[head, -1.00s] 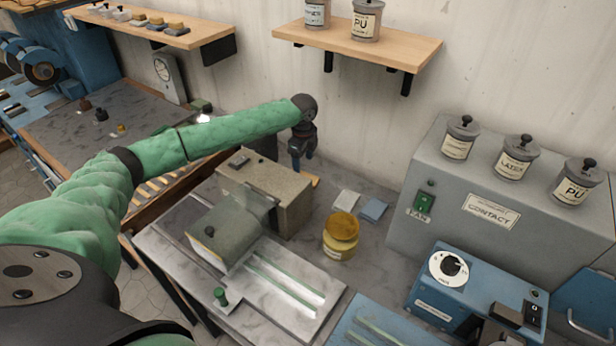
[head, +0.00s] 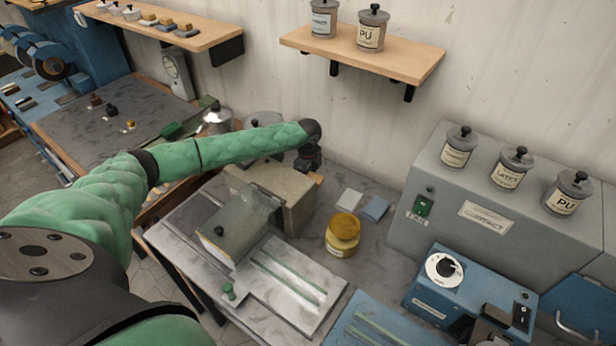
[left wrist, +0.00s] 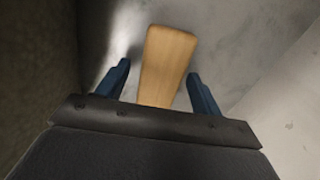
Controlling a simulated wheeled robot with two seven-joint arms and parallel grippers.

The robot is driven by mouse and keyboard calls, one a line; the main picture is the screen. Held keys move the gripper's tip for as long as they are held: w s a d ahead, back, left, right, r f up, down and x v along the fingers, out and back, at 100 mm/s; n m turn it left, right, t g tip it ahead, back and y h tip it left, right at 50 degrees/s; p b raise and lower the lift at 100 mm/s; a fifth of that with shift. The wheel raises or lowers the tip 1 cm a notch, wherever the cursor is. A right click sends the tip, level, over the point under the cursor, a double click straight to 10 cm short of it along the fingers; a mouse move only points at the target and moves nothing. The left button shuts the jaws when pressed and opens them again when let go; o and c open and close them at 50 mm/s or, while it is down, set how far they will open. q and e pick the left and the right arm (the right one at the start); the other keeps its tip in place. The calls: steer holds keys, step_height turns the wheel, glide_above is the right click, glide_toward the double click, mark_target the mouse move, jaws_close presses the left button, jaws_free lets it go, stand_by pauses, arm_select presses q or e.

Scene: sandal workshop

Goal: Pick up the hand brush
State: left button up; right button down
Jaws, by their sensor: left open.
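A plain wooden piece, apparently the handle of the hand brush (left wrist: 168,60), lies on the grey bench top in the left wrist view. A small bit of it also shows behind the beige block in the head view (head: 319,179). No bristles are visible. My left gripper (left wrist: 159,72) is open, with one blue finger on each side of the wood and a gap at both sides. In the head view its fingers are hidden behind the block. My right gripper is not in view.
The beige block (head: 298,205) stands close in front of the left gripper, and the wall rises behind. A yellow jar (head: 342,240) and two small pads, white (head: 349,201) and blue (head: 376,209), are to the right. A shelf (head: 410,62) with tins hangs above.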

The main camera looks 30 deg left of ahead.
mark_target(310, 175)
arm_select(q)
steer(key=c, duration=1.1)
steer(key=shift+o, duration=0.2)
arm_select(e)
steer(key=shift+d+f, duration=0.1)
